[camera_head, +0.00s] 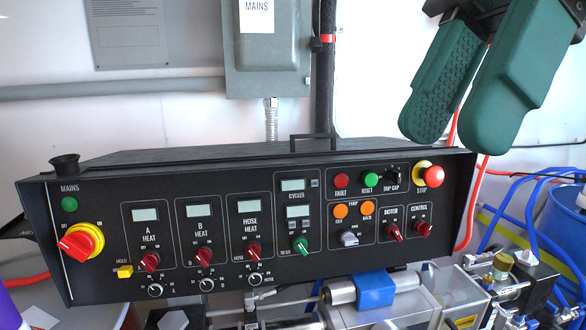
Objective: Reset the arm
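My gripper (445,128) is at the upper right, in front of and above the right end of the black control panel (105,235). Its two green fingers point down and to the left, with a narrow gap between them. Nothing shows between the fingers. The panel carries a red stop button (434,175) on a yellow collar just below the fingertips, apart from them. A red and yellow mains switch (80,242) sits at the panel's left end.
A grey mains box (266,60) and conduit are on the wall behind. Metal pump parts (400,305) with a blue block (374,289) are below the panel. Blue hoses (530,225) and a blue drum (565,225) stand at the right. The space before the panel's middle is clear.

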